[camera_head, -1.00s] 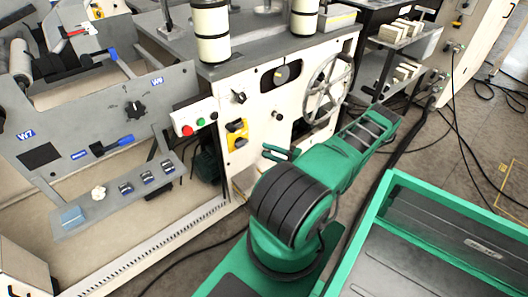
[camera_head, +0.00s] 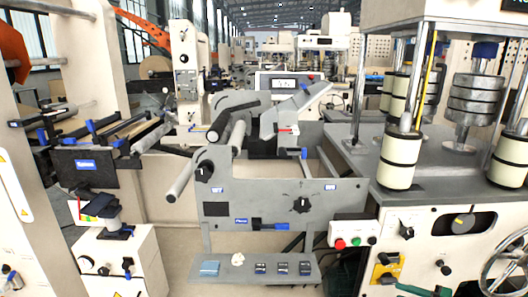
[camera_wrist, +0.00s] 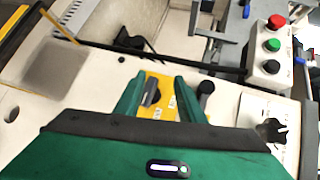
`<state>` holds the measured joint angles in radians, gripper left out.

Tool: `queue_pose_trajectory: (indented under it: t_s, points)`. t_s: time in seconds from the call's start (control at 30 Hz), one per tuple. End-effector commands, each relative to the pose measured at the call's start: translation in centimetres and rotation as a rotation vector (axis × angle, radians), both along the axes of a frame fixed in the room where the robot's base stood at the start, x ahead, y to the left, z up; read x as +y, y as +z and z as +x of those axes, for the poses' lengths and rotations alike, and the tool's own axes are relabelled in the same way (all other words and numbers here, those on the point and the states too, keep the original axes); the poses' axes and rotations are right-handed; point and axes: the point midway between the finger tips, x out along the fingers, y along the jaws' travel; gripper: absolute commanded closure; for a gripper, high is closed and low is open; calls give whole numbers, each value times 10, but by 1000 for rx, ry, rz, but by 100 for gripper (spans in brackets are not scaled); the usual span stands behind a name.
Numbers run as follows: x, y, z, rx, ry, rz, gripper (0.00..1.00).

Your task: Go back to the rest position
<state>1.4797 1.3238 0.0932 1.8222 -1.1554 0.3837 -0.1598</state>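My gripper (camera_wrist: 158,98) shows in the wrist view with its two green fingers apart and nothing between them. Behind the gap is a yellow switch panel (camera_wrist: 158,88) with a dark lever on the white machine front; I cannot tell how far off it is. In the head view only small green tips of my gripper (camera_head: 420,291) show at the bottom edge, below the yellow panel (camera_head: 384,270). The rest of my arm is out of the head view.
A control box with red, green and black buttons (camera_head: 353,241) juts out left of the panel; it also shows in the wrist view (camera_wrist: 271,46). A handwheel (camera_head: 505,268) is at the lower right. A grey roller unit (camera_head: 270,205) stands in the middle, with a small shelf (camera_head: 254,268) below.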

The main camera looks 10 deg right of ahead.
Motion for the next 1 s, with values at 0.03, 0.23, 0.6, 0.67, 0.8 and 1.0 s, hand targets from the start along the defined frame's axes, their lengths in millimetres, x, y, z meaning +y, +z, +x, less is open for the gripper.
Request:
queue_pose_trajectory:
  t_s: [0.03, 0.23, 0.6, 0.67, 0.8, 1.0]
  points:
    - [7, 11, 5, 38, 50, -29, 64]
    - [32, 41, 12, 193, 211, -126, 64]
    - [75, 112, 6, 458, 423, -326, 64]
    - [82, 125, 3, 497, 446, -360, 64]
    - [99, 157, -5, 583, 492, -438, 64]
    - [124, 203, -21, 690, 529, -548, 64]
